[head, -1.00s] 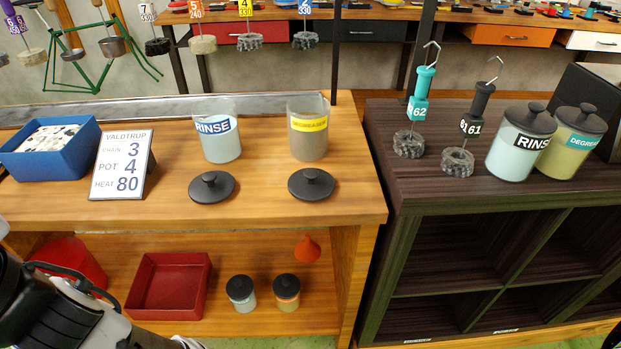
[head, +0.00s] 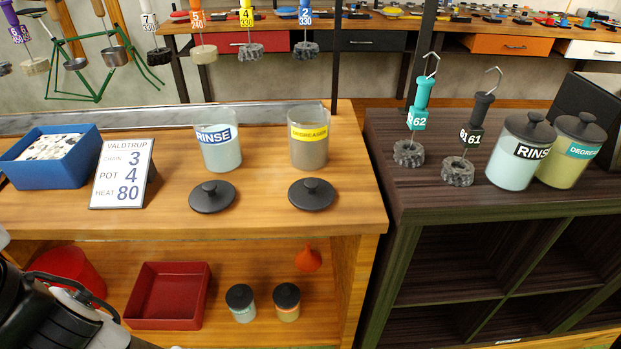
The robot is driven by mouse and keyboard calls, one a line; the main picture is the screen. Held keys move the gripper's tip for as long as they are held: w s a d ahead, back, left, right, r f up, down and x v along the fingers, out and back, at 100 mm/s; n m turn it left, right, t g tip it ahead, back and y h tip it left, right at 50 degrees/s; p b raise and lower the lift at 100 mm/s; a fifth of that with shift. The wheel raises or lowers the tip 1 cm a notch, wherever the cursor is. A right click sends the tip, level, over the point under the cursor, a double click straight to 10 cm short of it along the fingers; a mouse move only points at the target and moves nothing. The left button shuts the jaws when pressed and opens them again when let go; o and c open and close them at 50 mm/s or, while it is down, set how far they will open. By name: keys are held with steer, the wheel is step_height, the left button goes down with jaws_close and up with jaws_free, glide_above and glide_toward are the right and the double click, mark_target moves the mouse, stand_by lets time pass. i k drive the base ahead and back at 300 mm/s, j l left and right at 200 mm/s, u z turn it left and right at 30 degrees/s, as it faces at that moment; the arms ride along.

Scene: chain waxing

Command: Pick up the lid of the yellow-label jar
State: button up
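The yellow-label jar (head: 309,150) stands open on the wooden bench, with greyish-brown contents; its label appears to read DEGREASER. A black round lid with a knob (head: 312,194) lies flat on the bench just in front of it, apart from the jar. A second, similar black lid (head: 212,196) lies to the left, in front of the blue-label RINSE jar (head: 218,150), which is also open. My gripper is not in view; only part of my arm shows at the lower left corner, well left of and below the lids.
A blue box (head: 50,170) and a sign (head: 122,185) stand on the bench at left. The shelf below holds a red tray (head: 168,295), two small lidded jars and an orange funnel (head: 308,258). A dark cabinet at right carries lidded jars and hooked holders. Bench between the lids is clear.

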mark_target(309, 194)
steer(key=j+z, duration=0.2)
steer(key=z, duration=0.7)
steer(key=k+j+z, duration=0.1)
steer(key=j+z, duration=0.25)
steer(key=k+j+z, duration=0.15)
steer(key=j+z, duration=0.2)
steer(key=j, duration=0.15)
steer(key=k+j, duration=0.1)
steer(key=j, duration=0.35)
steer(key=k+j+z, duration=0.15)
steer(key=j, duration=0.3)
steer(key=i+j, duration=0.15)
steer(key=i, duration=0.15)
